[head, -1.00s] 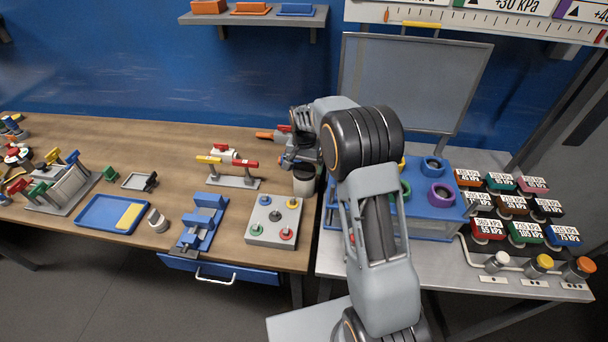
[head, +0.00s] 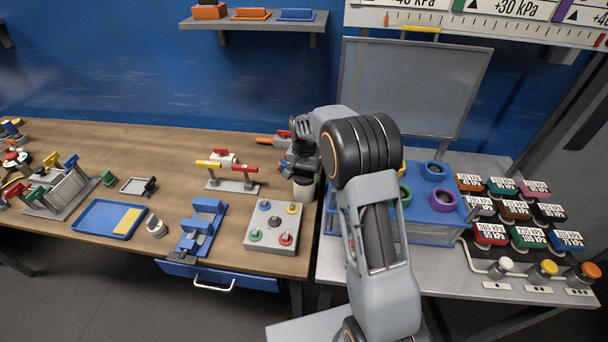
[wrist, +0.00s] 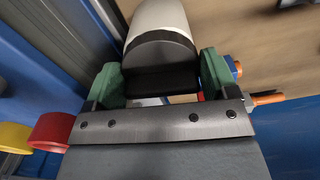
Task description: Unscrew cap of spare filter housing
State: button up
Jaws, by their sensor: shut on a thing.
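The spare filter housing (head: 303,189) is a pale upright cylinder near the right end of the wooden bench. My gripper (head: 301,168) is at its top and partly hides the dark cap in the head view. In the wrist view, the white housing body (wrist: 157,16) shows at the top, with the dark grey cap (wrist: 160,50) below it. The green pads of my gripper (wrist: 162,80) sit on either side of the cap and are shut on it. I cannot tell whether the cap has turned or lifted off the body.
A valve stand with yellow and red handles (head: 233,186) stands left of the housing, and a grey plate with coloured knobs (head: 273,228) is in front. An orange-handled tool (head: 267,141) lies behind. The blue rack (head: 418,230) is close on the right.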

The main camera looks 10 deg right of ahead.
aim_at(304, 176)
jog(key=c, duration=0.4)
jog(key=shift+n, duration=0.9)
jog(key=shift+r, duration=0.1)
jog(key=shift+r, duration=0.1)
jog(key=shift+r+p, duration=2.05)
jog(key=shift+r, duration=0.8)
jog(key=shift+s+f, duration=0.1)
